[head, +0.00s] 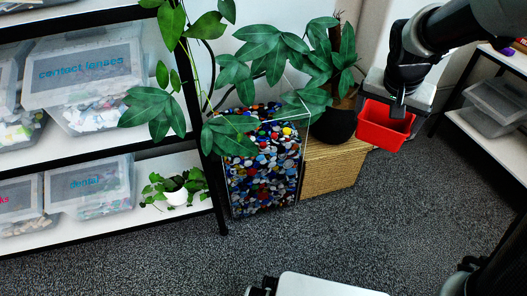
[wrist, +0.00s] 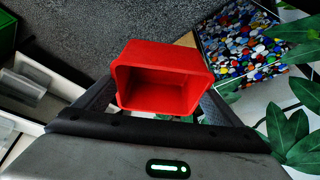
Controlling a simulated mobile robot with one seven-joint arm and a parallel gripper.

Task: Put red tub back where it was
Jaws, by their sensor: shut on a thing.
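The red tub (head: 383,127) is an open-topped red container, held up in the air at the right of the head view. In the wrist view the red tub (wrist: 160,82) sits between the fingers, with its open, empty inside facing the camera. My gripper (head: 398,108) is shut on the red tub; in the wrist view its two dark fingers (wrist: 155,105) press on the left and right sides. The underside of the tub is hidden.
A clear bin of colourful caps (head: 262,170) and a woven box (head: 335,165) with a potted plant stand behind. Shelves with labelled boxes (head: 90,70) are at left, a shelf with clear tubs (head: 497,100) at right. The carpet (head: 300,240) is largely clear.

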